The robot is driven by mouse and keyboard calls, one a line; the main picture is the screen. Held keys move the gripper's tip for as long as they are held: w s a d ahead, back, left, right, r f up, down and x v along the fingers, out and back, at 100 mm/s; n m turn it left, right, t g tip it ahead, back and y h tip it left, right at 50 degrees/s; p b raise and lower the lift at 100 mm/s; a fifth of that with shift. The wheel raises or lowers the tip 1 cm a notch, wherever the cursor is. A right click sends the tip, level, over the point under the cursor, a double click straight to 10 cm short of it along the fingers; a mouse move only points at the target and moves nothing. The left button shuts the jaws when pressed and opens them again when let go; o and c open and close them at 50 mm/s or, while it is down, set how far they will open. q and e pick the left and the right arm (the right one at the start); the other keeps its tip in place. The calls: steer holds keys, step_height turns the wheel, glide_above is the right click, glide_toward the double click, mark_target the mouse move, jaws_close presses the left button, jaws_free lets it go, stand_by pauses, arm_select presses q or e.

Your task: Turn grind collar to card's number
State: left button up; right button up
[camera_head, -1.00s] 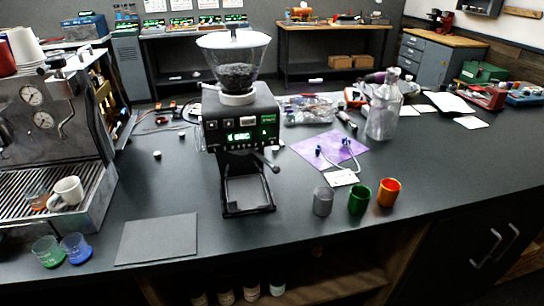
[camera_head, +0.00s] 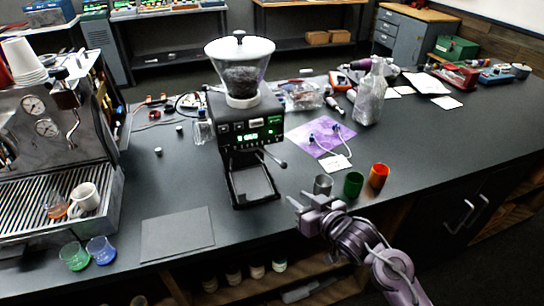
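The black grinder (camera_head: 246,130) stands on the dark counter, with a clear hopper (camera_head: 240,78) of dark beans and a white lid. The pale grind collar (camera_head: 243,100) sits between hopper and body; its marks are too small to read. The front has a green lit display (camera_head: 248,137), not clearly legible. A small white card (camera_head: 335,163) lies at the near edge of the purple cloth; its number is unreadable. My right gripper (camera_head: 298,201) is near the counter's front edge, right of and below the grinder, apart from it. Its fingers look spread and empty. My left gripper is not in view.
Grey (camera_head: 323,184), green (camera_head: 353,184) and orange (camera_head: 379,175) cups stand just beyond my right gripper. A clear bottle (camera_head: 371,95) stands behind the purple cloth (camera_head: 318,137). An espresso machine (camera_head: 50,150) fills the left. A dark mat (camera_head: 178,233) lies between.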

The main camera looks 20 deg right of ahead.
mark_target(281, 163)
steer(key=r+y, duration=0.1)
steer(key=r, duration=0.1)
steer(key=w+r+t+y, duration=0.1)
steer(key=r, duration=0.2)
steer(key=w+r+n+t+y, duration=0.1)
steer(key=r, duration=0.1)
steer(key=shift+w+a+r+y+p, duration=0.1)
steer(key=shift+a+r+y+p, duration=0.2)
steer(key=shift+a+y, duration=0.1)
steer(key=p+x, duration=0.2)
steer(key=x, duration=0.4)
steer(key=shift+w, duration=0.15)
steer(key=shift+w+a, duration=0.3)
steer(key=shift+w, duration=0.1)
steer(key=shift+f, duration=0.1)
jaws_close()
